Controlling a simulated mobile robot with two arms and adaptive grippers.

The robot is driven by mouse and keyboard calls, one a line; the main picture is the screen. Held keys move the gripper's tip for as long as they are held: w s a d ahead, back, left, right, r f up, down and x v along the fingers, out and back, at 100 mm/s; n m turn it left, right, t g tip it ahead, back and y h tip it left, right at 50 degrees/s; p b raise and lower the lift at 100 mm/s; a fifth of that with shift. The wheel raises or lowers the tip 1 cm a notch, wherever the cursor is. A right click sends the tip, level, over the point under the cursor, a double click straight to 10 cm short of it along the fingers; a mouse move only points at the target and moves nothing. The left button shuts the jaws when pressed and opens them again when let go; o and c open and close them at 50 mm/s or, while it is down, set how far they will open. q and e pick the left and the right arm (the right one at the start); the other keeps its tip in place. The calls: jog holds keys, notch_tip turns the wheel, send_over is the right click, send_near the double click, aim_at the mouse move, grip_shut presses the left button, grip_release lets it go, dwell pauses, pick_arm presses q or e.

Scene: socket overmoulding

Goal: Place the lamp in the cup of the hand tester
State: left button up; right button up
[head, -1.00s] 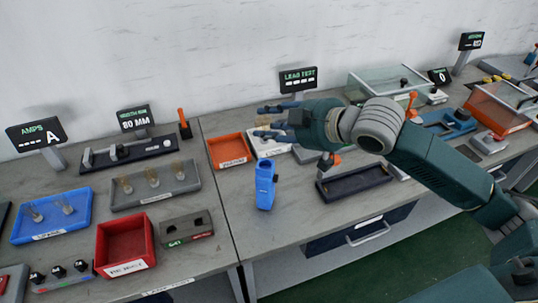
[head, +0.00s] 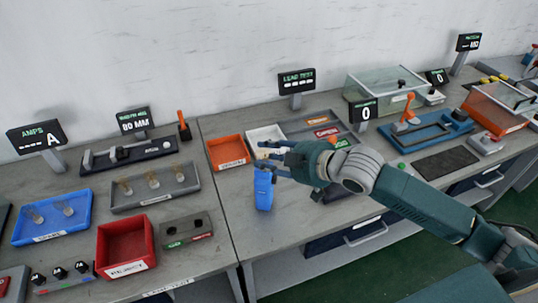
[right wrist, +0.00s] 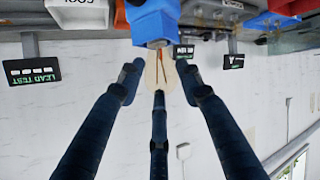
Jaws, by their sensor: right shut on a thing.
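The blue hand tester (head: 264,193) stands upright on the bench in the head view; in the right wrist view its blue body (right wrist: 155,20) shows at the top middle. My right gripper (head: 266,157) is at the top of the tester, its fingers pointing left. In the right wrist view the gripper (right wrist: 160,82) is shut on the lamp (right wrist: 159,68), a small pale translucent bulb with thin dark wires. The lamp's end meets the tester's edge in that picture; I cannot tell whether it is inside the cup. The lamp cannot be made out in the head view. My left gripper is not in view.
Behind the tester stand an orange tray (head: 229,162) and a white tray (head: 258,138). The bench in front of the tester is bare.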

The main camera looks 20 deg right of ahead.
jog(key=o, duration=1)
jog(key=shift+f, duration=0.15)
jog(key=shift+c, duration=0.2)
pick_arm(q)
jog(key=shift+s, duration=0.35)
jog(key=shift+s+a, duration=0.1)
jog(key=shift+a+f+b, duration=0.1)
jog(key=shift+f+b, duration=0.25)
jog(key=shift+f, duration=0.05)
pick_arm(e)
jog(key=shift+v, duration=6.1)
